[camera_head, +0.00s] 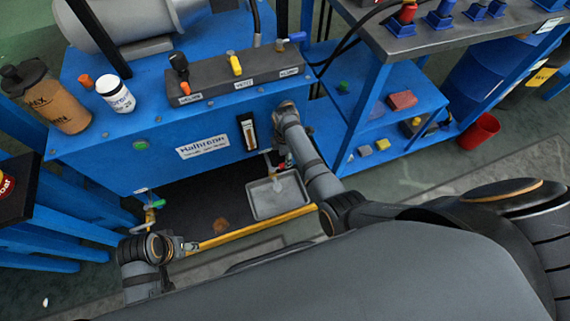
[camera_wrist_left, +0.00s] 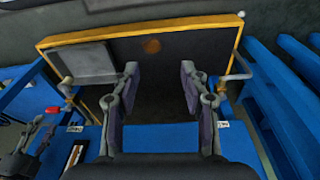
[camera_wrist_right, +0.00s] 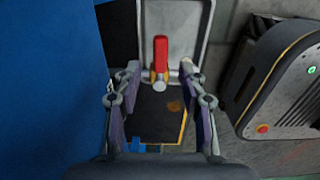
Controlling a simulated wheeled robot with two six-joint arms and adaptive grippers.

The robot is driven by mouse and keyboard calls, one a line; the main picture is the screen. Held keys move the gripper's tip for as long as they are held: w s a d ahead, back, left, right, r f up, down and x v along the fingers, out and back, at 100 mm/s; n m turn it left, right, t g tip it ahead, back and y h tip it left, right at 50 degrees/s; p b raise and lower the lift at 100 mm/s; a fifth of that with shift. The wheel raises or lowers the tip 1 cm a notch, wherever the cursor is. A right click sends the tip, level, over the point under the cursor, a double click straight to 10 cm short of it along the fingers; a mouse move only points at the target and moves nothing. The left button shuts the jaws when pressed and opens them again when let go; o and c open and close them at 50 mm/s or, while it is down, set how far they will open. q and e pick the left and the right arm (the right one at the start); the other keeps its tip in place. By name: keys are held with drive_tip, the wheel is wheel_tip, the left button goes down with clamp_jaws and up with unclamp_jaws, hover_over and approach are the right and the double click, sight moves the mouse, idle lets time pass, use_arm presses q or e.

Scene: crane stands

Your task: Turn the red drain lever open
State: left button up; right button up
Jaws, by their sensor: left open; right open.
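The red drain lever (camera_wrist_right: 161,52) shows in the right wrist view, its handle on a small brass and grey valve. It is also a small red piece at the left of the left wrist view (camera_wrist_left: 52,110). My right gripper (camera_wrist_right: 159,80) is open, with its fingers apart on either side of the line to the lever. I cannot tell whether they touch it. In the head view my right arm largely hides that gripper and the lever. My left gripper (camera_head: 188,246) is open and empty by the yellow front edge; its spread fingers show in the left wrist view (camera_wrist_left: 160,78).
A grey drip tray (camera_head: 262,207) lies below the drain valve. A green-handled valve (camera_head: 155,204) is at the machine's left front, near my left gripper. The blue machine (camera_head: 115,172) carries a bottle, a jar and coloured levers. A red bucket (camera_head: 478,133) stands at right.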

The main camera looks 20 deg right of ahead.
sight(281, 167)
wheel_tip(281, 167, down, 4)
drive_tip(key=shift+f+b, duration=0.15)
drive_tip(key=shift+b, duration=0.55)
use_arm(q)
drive_tip(key=f, duration=0.2)
drive_tip(key=d+f+t, duration=0.1)
drive_tip(key=shift+w+f, duration=0.15)
drive_tip(key=shift+w, duration=0.1)
use_arm(e)
drive_tip(key=shift+c, duration=0.3)
clamp_jaws()
